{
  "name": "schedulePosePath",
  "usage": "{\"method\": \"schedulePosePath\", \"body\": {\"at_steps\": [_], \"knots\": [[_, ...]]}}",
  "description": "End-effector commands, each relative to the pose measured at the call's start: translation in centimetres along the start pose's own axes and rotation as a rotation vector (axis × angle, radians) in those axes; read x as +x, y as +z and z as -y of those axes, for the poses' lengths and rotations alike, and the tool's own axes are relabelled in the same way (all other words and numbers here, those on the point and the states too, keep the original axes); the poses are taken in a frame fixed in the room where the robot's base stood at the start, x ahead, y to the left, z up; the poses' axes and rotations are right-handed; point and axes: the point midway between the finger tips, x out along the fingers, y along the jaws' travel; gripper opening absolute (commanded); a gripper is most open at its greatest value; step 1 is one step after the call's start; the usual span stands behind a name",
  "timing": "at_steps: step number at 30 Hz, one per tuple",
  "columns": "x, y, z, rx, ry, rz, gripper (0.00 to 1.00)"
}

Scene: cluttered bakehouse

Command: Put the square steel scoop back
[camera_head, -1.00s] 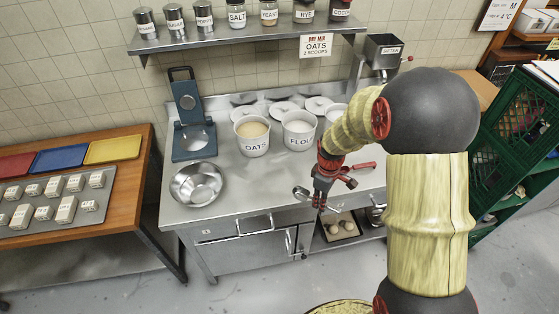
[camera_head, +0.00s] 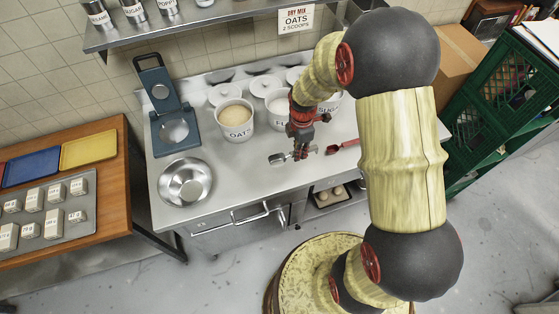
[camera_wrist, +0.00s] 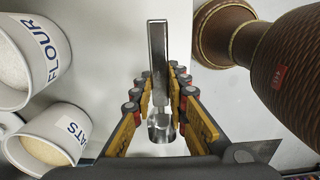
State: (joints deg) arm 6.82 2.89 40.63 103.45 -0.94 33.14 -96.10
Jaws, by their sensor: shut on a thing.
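My gripper (camera_head: 302,150) is shut on the square steel scoop (camera_head: 278,159). The scoop sticks out to the left of the fingers, in front of the oats tub (camera_head: 235,133) and the flour tub (camera_head: 277,124) in the head view. Its height above the steel counter (camera_head: 235,172) is hard to tell. In the wrist view, the scoop (camera_wrist: 158,50) lies lengthwise between the fingers, and part of it is hidden by them. The oats tub (camera_wrist: 43,158) and flour tub (camera_wrist: 45,65) show at left there.
A red-handled tool (camera_head: 342,146) lies on the counter right of my gripper. A steel bowl (camera_head: 186,199) and a blue scale (camera_head: 175,132) stand at left. Lids (camera_head: 223,94) lie behind the tubs. A shelf (camera_head: 190,31) overhangs the back. The front middle of the counter is clear.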

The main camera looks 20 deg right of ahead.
Motion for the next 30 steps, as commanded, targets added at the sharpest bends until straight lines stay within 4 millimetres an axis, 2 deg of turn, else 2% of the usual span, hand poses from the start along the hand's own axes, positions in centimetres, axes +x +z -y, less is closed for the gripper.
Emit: {"method": "schedulePosePath", "body": {"at_steps": [1,3,10,17,25,30], "knots": [[0.6,-1.1,-0.6,-0.005,-0.002,0.000,0.00],[1.7,-2.2,-1.2,-0.004,-0.004,0.000,0.00],[5.0,-4.5,-2.6,-0.002,-0.002,0.000,0.00],[6.1,-5.3,-3.2,0.001,0.000,0.000,0.00],[9.4,-5.7,-3.4,0.001,-0.002,0.000,0.00],[9.6,-5.7,-3.5,0.001,0.002,0.000,0.00]]}}
